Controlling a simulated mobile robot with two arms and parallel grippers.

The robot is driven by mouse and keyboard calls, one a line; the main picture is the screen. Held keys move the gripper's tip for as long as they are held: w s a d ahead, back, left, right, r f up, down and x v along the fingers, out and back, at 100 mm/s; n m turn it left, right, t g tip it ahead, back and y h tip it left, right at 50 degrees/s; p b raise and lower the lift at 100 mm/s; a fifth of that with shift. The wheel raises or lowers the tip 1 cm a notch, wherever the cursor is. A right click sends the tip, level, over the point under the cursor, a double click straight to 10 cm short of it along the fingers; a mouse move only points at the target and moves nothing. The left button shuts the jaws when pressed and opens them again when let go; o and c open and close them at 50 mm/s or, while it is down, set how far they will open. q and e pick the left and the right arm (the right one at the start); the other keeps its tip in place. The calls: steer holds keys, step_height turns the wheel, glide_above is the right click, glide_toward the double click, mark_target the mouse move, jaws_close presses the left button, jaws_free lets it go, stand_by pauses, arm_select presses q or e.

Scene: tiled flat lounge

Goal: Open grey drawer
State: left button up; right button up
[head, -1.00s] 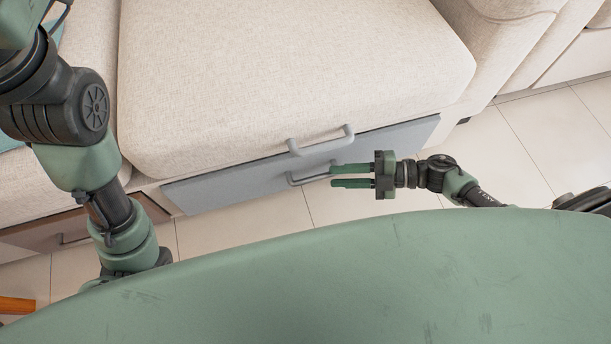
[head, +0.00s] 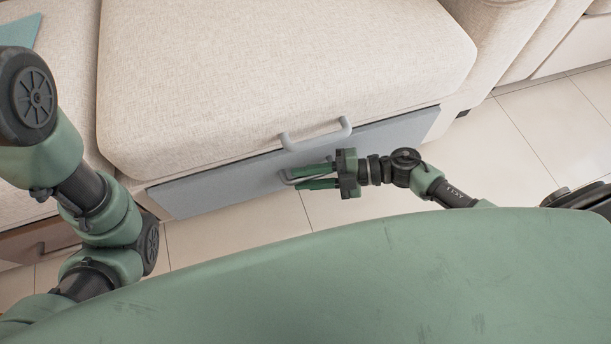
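The grey drawer (head: 222,188) is a long flat front under the sofa seat. A grey bar handle (head: 316,136) shows along its upper edge, overlapping the cushion in the picture. My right gripper (head: 296,180) comes in from the right in front of the drawer.
The beige sofa (head: 280,70) fills the space above the drawer. A brown drawer front (head: 35,242) is at the lower left, behind my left arm. Light tiled floor (head: 530,130) is clear at the right. A teal cushion (head: 18,32) is at the top left.

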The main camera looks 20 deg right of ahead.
jaws_close()
steer(key=shift+d, duration=0.1)
stand_by(1.2)
